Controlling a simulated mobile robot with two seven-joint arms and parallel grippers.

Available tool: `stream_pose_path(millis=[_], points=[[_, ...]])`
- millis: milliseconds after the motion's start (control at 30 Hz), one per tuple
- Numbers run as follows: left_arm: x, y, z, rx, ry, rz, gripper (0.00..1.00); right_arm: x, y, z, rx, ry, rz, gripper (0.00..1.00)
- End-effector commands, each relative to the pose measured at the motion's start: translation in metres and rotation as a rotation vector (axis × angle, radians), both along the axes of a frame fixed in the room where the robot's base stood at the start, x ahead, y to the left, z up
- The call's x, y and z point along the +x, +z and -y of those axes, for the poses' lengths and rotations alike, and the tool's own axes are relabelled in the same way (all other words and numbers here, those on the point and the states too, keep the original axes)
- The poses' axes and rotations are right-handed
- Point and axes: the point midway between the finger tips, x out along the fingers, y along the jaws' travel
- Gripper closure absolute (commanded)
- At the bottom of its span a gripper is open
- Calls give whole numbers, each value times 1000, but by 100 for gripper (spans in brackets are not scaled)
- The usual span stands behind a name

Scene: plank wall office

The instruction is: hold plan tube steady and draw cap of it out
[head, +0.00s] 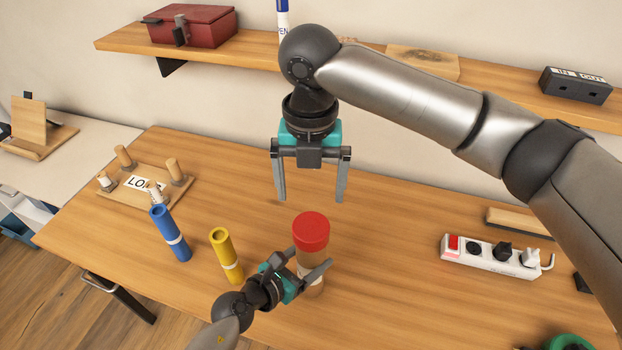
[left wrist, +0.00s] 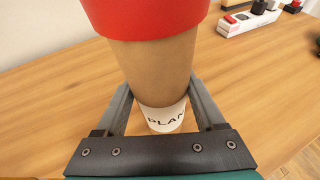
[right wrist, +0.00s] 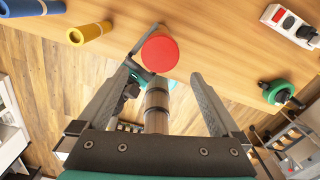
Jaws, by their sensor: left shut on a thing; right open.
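The plan tube (head: 311,262) stands upright on the table, brown with a white label. Its red cap (head: 311,230) sits on its top. In the left wrist view the tube (left wrist: 155,70) stands between the fingers, with the label reading "PLAN" low on it and the red cap (left wrist: 145,15) above. My left gripper (head: 310,268) is shut on the tube's body below the cap. My right gripper (head: 311,198) is open and empty, pointing down above the cap, clear of it. The right wrist view shows the red cap (right wrist: 159,54) beyond the open fingers.
A blue tube (head: 170,233) and a yellow tube (head: 226,255) stand left of the plan tube. A wooden peg board (head: 130,200) lies at the back left. A power strip (head: 490,257) lies to the right. A shelf (head: 350,65) runs along the wall behind my right arm.

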Motion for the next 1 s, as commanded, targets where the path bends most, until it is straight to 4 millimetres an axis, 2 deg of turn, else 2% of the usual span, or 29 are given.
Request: stream_pose_path(millis=[300, 500, 700, 1000], points=[[0, 0, 0, 1, 0, 0, 100, -1, -61, 1, -2, -4, -3, 0], [0, 0, 0, 1, 0, 0, 100, -1, -91, 1, 0, -3, -3, 0], [0, 0, 0, 1, 0, 0, 100, 0, -105, 0, 1, -3, 0, 0], [0, 0, 0, 1, 0, 0, 100, 0, -107, 0, 1, -3, 0, 0]])
